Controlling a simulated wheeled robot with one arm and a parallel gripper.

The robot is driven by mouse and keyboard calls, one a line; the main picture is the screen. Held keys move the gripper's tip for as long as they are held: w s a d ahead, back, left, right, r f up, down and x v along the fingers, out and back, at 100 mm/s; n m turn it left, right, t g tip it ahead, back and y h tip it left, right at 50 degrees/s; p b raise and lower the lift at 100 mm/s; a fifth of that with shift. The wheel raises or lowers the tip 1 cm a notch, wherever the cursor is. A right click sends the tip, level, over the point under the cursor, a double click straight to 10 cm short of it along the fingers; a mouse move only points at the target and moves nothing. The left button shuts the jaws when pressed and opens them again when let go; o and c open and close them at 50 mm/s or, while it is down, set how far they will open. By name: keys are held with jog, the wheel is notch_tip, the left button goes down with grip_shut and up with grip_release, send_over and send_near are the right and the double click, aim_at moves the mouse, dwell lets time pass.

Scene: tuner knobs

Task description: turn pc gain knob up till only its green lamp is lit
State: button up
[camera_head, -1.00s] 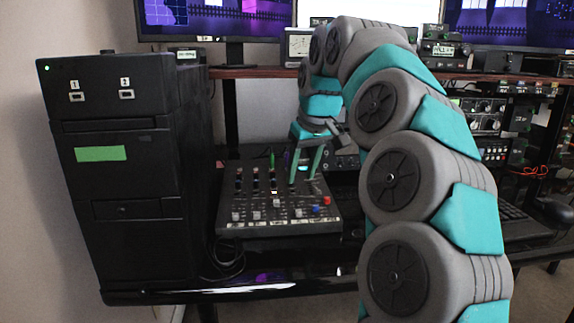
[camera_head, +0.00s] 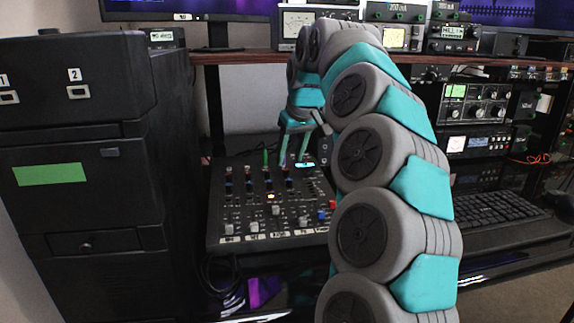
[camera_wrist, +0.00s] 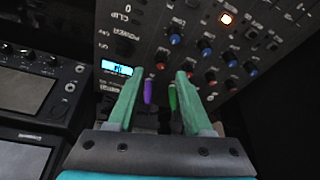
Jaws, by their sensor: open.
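A dark mixer (camera_head: 222,222) with rows of knobs sits on the desk, left of my arm. It also fills the top of the wrist view (camera_wrist: 150,40). Blue and red knobs (camera_wrist: 205,47) stand in rows there. Labels are too small to tell which knob is the pc gain. One lamp (camera_wrist: 227,18) glows orange-white; it also shows in the head view (camera_head: 271,196). I see no green lamp lit. My gripper (camera_head: 292,162) is open over the mixer's back part. In the wrist view its fingers (camera_wrist: 159,75) are apart with no knob clearly between them.
A lit small display (camera_wrist: 117,68) is left of the fingers. Purple (camera_wrist: 148,92) and green (camera_wrist: 172,97) upright pieces stand between the fingers, beyond the palm. A black tower (camera_head: 75,235) stands left of the mixer. A keyboard (camera_head: 490,208) lies to the right, and a shelf edge (camera_head: 245,57) runs behind.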

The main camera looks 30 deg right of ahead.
aim_at(288, 170)
jog(key=shift+x, duration=2)
jog(key=shift+s+a, duration=0.1)
jog(key=shift+c, duration=0.2)
grip_shut()
